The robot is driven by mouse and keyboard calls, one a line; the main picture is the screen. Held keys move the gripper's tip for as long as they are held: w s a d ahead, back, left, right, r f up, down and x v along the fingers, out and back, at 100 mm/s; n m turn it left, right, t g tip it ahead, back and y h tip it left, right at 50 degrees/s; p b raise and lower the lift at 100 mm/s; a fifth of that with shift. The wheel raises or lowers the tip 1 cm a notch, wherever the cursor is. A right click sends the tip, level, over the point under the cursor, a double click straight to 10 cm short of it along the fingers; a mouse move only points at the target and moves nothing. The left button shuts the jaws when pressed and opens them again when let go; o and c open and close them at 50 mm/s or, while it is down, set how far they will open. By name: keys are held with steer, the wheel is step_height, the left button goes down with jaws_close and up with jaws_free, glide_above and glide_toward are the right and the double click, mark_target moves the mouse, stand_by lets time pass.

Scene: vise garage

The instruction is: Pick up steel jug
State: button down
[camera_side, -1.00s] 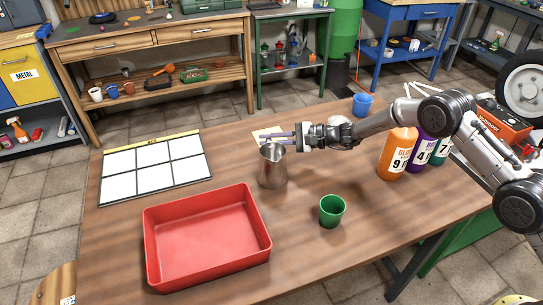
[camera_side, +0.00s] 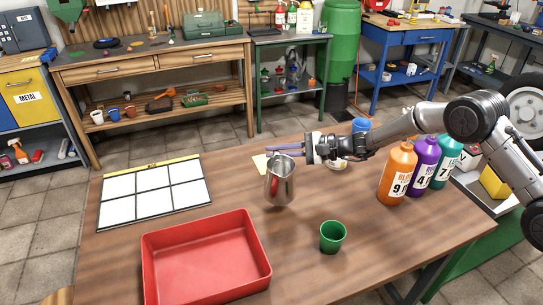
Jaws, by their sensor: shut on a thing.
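The fingers lie level across the top of the jug. The jug's base seems a little above the wooden table (camera_side: 210,200), though the gap is hard to judge. The exact contact of the fingers is too small to see clearly.
A red tray (camera_side: 205,300) lies at front left and a gridded white board (camera_side: 155,192) at left. A green cup (camera_side: 333,238) stands in front right of the jug. Orange (camera_side: 397,175), purple and teal bottles and a blue cup (camera_side: 360,125) stand behind right.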

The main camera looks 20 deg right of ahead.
steer(key=s+d+r, duration=0.4)
steer(key=s+r, duration=0.2)
steer(key=s, duration=0.4)
steer(key=shift+r, duration=0.3)
steer(key=shift+s, duration=0.15)
stand_by(2.3)
